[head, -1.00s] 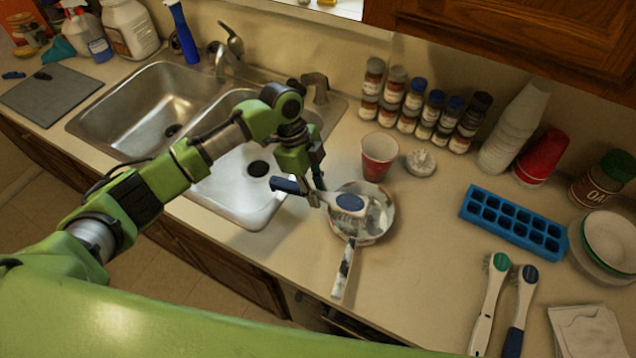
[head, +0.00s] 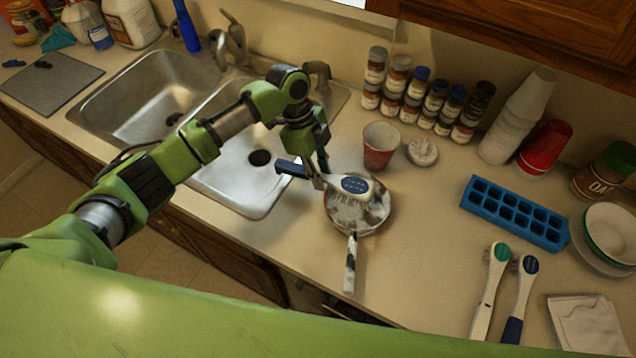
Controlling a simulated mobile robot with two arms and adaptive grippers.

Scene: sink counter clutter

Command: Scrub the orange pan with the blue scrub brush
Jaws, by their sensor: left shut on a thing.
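My left gripper (head: 320,180) is shut on the blue scrub brush, whose dark blue handle (head: 291,168) sticks out to the left. The brush's white head with a blue oval (head: 355,186) is over the far part of the pan, bristles toward it. I cannot tell whether the bristles touch. The pan (head: 352,215) lies on the counter with its handle toward me. It has an orange-red rim and a mottled grey-white inside and handle, partly hidden by the brush. My right gripper is not in view.
A red cup (head: 380,148) and a small white dish (head: 422,151) stand behind the pan. The double sink (head: 238,190) is left. Right are a blue ice tray (head: 513,212), a green-topped brush (head: 491,290) and another blue-topped brush (head: 521,297). Counter between pan and tray is clear.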

